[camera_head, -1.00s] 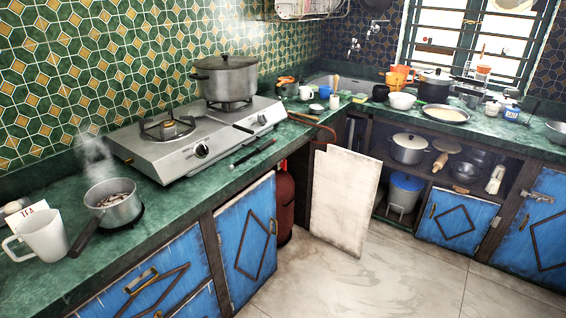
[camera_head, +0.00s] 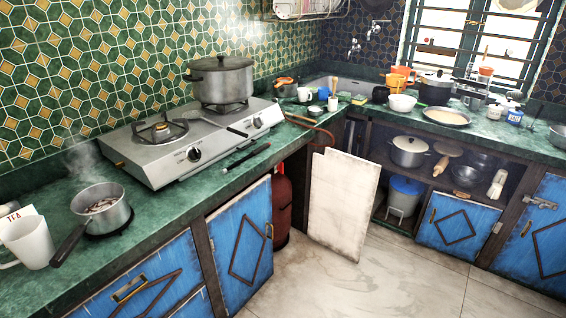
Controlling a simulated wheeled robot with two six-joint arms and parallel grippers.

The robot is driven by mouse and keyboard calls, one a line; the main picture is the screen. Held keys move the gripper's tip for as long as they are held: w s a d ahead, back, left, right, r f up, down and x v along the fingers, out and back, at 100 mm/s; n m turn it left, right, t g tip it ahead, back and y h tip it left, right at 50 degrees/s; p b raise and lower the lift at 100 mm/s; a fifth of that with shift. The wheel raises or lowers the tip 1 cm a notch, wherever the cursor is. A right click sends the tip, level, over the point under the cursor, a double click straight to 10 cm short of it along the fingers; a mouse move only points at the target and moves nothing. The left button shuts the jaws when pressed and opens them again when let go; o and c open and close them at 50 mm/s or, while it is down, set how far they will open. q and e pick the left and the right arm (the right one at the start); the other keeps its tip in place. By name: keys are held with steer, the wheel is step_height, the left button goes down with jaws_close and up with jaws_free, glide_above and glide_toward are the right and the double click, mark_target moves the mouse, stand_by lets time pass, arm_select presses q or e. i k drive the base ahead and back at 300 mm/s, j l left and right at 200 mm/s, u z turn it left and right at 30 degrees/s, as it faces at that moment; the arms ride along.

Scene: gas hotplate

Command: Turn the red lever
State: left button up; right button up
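No red lever can be made out from here. A red gas cylinder (camera_head: 282,208) stands in the opening under the counter, and its top is in shadow under the counter edge. A reddish hose (camera_head: 318,130) curves over the counter edge above it. The silver gas hotplate (camera_head: 190,160) stands on the green counter (camera_head: 160,208) with two burners and black knobs on its front. A lidded pot (camera_head: 222,82) sits on the far burner, and the near burner is bare. Neither of my grippers is in view.
A steaming saucepan (camera_head: 101,209) and a white mug (camera_head: 27,243) stand on the near left counter. White boards (camera_head: 343,205) lean beside the cylinder opening. A blue cabinet door (camera_head: 240,245) is left of it. The tiled floor (camera_head: 400,275) is clear.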

mark_target(281, 168)
steer(key=i+l, duration=0.2)
steer(key=l, duration=0.15)
steer(key=i+l+u, duration=0.1)
steer(key=i+l, duration=0.35)
steer(key=l, duration=0.25)
steer(key=i+l+u, duration=0.1)
steer(key=l, duration=0.25)
steer(key=i+l, duration=0.3)
steer(key=l+u, duration=0.05)
